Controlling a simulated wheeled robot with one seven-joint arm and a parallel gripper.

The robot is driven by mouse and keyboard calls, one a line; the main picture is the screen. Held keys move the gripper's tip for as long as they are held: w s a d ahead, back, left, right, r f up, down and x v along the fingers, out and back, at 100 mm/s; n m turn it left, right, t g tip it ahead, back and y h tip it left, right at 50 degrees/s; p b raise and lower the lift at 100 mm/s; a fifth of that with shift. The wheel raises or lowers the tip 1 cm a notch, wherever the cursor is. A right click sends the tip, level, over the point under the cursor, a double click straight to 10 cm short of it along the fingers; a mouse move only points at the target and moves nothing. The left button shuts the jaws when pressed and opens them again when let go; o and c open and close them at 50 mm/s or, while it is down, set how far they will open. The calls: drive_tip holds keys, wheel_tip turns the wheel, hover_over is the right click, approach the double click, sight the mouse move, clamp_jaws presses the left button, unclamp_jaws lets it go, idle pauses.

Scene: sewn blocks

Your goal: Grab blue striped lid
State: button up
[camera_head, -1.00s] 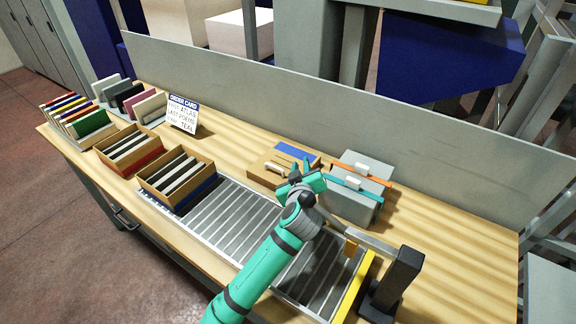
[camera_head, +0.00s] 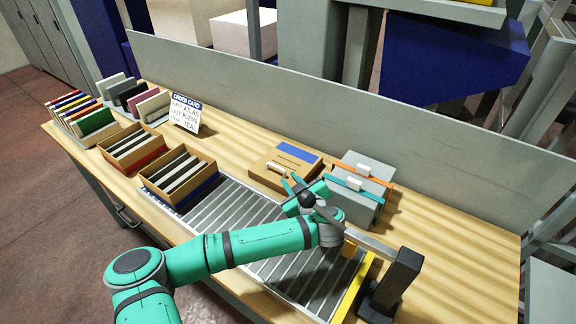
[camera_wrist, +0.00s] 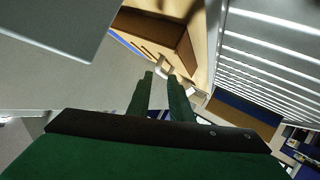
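The blue striped lid (camera_head: 297,153) is a tan wooden panel with a blue stripe and a small pale handle (camera_head: 275,168). It lies on the table behind the conveyor. In the wrist view the lid (camera_wrist: 158,28) is ahead of my gripper (camera_wrist: 161,75), and its pale handle (camera_wrist: 165,69) shows just beyond and between the fingertips. My gripper (camera_head: 291,181) is open, its two fingers apart with nothing between them. It is in front and to the right of the lid's handle in the head view; I cannot tell the exact gap.
The roller conveyor (camera_head: 232,208) runs in front, with two filled wooden boxes at left. A dark post with an arm (camera_head: 398,283) stands at right. A grey panel (camera_head: 400,125) backs the table.

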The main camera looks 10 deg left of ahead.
sight(284, 174)
drive_tip(key=x, duration=0.6)
drive_tip(key=shift+w+a+f, duration=0.15)
drive_tip(key=shift+w, duration=0.1)
drive_tip(key=shift+c, duration=0.6)
clamp_jaws()
